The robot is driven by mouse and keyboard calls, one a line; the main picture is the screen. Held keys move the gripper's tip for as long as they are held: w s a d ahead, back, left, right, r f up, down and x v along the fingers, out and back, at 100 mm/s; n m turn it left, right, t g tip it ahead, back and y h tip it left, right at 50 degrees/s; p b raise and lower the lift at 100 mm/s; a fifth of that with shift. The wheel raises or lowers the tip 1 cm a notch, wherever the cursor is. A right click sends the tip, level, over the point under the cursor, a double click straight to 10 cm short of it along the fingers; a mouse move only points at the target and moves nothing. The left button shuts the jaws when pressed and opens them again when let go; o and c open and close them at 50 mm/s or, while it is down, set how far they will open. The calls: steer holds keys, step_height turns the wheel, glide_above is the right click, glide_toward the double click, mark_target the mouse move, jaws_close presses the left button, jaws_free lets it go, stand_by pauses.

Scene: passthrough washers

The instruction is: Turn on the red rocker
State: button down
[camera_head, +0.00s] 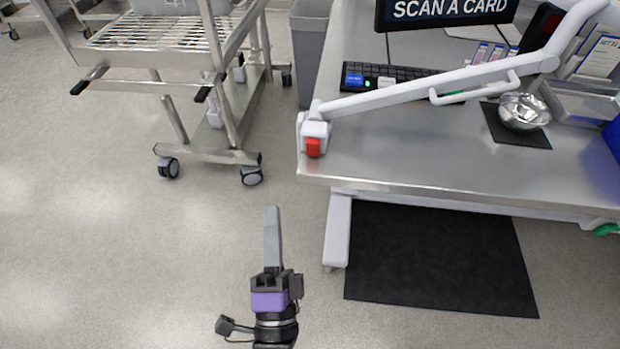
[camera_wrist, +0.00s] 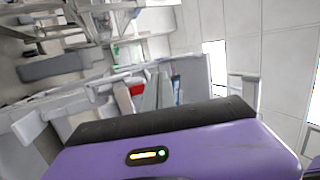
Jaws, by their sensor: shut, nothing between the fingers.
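The red rocker (camera_head: 313,147) is on a white block at the end of a white arm, at the left corner of the steel table. In the wrist view a small red patch (camera_wrist: 136,89) shows near the fingers, probably the same rocker. My gripper (camera_head: 271,210) is shut and empty. In the head view it points up the picture, below and left of the rocker, with a clear gap between them. In the wrist view its fingers (camera_wrist: 152,95) are partly hidden behind the purple and black housing. I cannot tell the rocker's on or off position.
The steel table (camera_head: 400,165) holds a keyboard (camera_head: 410,73), a metal bowl (camera_head: 523,111) and a screen (camera_head: 447,10). The white arm (camera_head: 440,82) crosses above it. A wheeled steel cart (camera_head: 210,145) stands at upper left. A black mat (camera_head: 435,260) lies on the floor. Open floor surrounds my gripper.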

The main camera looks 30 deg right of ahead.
mark_target(313, 145)
steer(key=s+d+f+m+g+h, duration=0.2)
steer(key=d+f+m+g+h, duration=0.1)
steer(key=f, duration=0.1)
steer(key=shift+d+m+g, duration=0.3)
steer(key=shift+d, duration=0.1)
steer(key=shift+s, duration=0.1)
steer(key=p+x, duration=0.2)
steer(key=x, duration=1.2)
steer(key=shift+r+p, duration=0.1)
steer(key=shift+p, duration=0.3)
